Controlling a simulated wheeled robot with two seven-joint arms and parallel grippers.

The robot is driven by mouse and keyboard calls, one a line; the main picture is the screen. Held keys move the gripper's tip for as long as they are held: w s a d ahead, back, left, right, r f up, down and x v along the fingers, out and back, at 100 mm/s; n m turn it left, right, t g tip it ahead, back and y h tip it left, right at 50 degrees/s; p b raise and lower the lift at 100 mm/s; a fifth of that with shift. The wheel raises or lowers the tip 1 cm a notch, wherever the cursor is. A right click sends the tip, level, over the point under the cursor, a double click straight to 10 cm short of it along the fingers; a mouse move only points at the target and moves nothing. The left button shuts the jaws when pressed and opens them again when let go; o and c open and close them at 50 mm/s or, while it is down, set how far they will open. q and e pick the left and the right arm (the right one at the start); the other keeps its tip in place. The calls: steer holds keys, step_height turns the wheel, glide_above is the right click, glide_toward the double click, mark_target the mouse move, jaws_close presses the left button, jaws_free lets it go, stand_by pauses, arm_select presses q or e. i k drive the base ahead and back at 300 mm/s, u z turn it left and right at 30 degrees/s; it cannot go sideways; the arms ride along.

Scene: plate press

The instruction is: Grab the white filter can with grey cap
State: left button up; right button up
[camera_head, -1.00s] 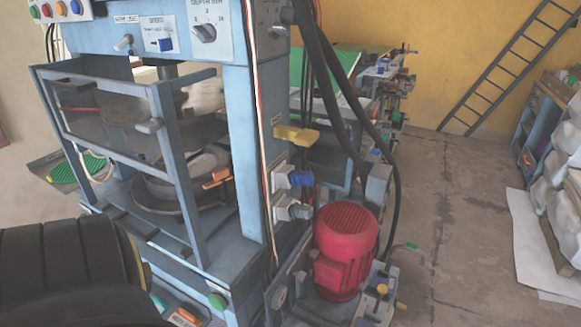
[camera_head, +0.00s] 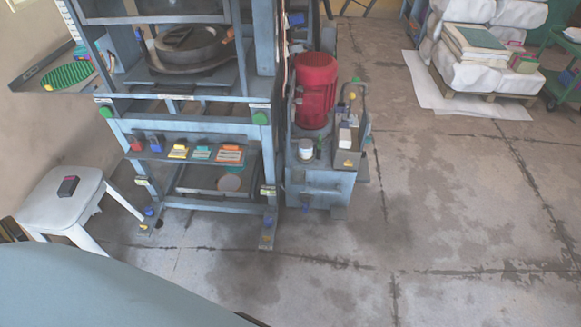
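A small white can (camera_head: 306,148) with a greyish top stands upright on the blue-grey base unit right of the press, just in front of the red motor (camera_head: 315,90). It looks like the white filter can, but it is small at this distance. Nothing visibly covers it from the front. Neither of my grippers is in view.
The press frame (camera_head: 190,108) stands left of the can, with a shelf of small coloured boxes (camera_head: 202,154). A metal box (camera_head: 347,150) is close to its right. A white stool (camera_head: 62,200) stands at left. The floor (camera_head: 330,275) in front is clear.

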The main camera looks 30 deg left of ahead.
mark_target(306, 146)
steer(key=k, duration=0.1)
steer(key=u, duration=1.25)
steer(key=i, duration=1.2)
steer(key=z, duration=0.05)
